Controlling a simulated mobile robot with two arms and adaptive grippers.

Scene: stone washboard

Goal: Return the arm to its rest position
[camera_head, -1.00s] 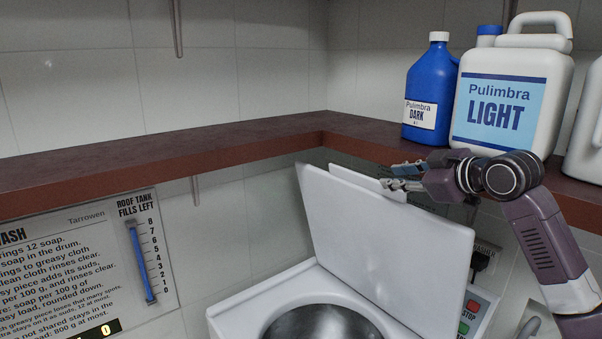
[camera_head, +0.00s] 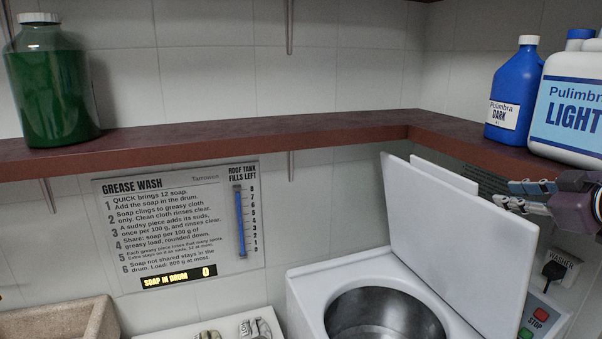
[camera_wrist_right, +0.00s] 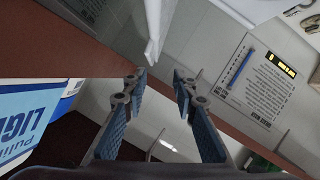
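Most of my right arm is cut off by the frame's right edge. My left gripper is in neither view.
A brown corner shelf (camera_head: 300,130) carries a green jar (camera_head: 50,90), a blue DARK bottle (camera_head: 515,90) and a white LIGHT jug (camera_head: 570,105). The open washer drum (camera_head: 385,320) is below. A sign (camera_head: 175,225) hangs on the wall. A stone basin (camera_head: 60,320) stands lower left.

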